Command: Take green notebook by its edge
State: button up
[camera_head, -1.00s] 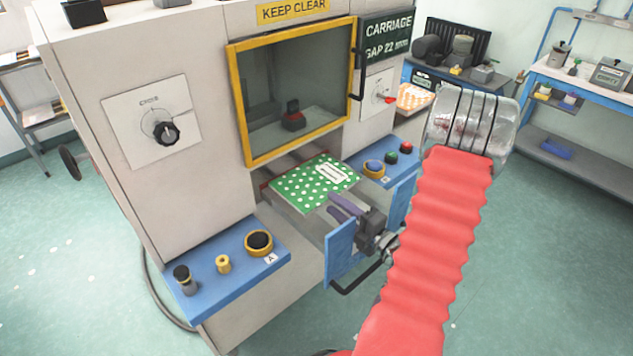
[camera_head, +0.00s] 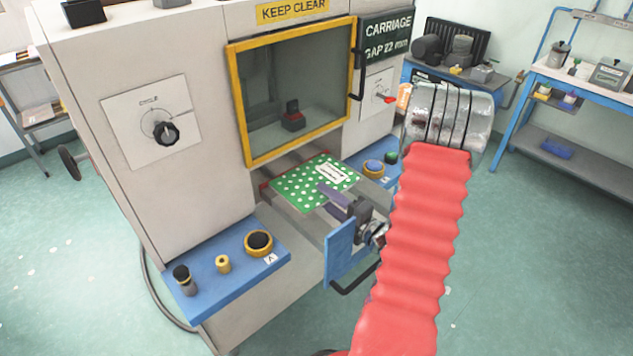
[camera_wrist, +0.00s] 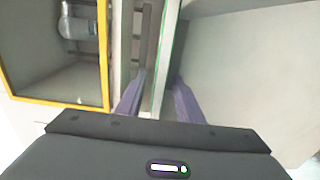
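The green notebook (camera_head: 300,190) has white dots and a white label. It lies flat in the opening below the yellow-framed window, with its near right edge towards my gripper (camera_head: 328,192). A gap shows between the edge and the fingers, so the gripper looks open.
The notebook's opening lies between a blue left panel (camera_head: 225,282) with knobs and a blue right panel (camera_head: 365,182) with buttons. A blue upright plate (camera_head: 340,248) with a dark handle stands close to my gripper. The yellow-framed window (camera_head: 240,110) is above.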

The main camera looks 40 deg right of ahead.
grip_shut()
dwell(0.3)
dwell(0.4)
jog(key=shift+r, duration=0.45)
jog(key=shift+s+r, duration=0.15)
jog(key=shift+s, duration=0.05)
jog(key=s, duration=0.8)
notch_tip(320, 180, up, 14)
jog(key=shift+w+d, duration=0.2)
dwell(0.4)
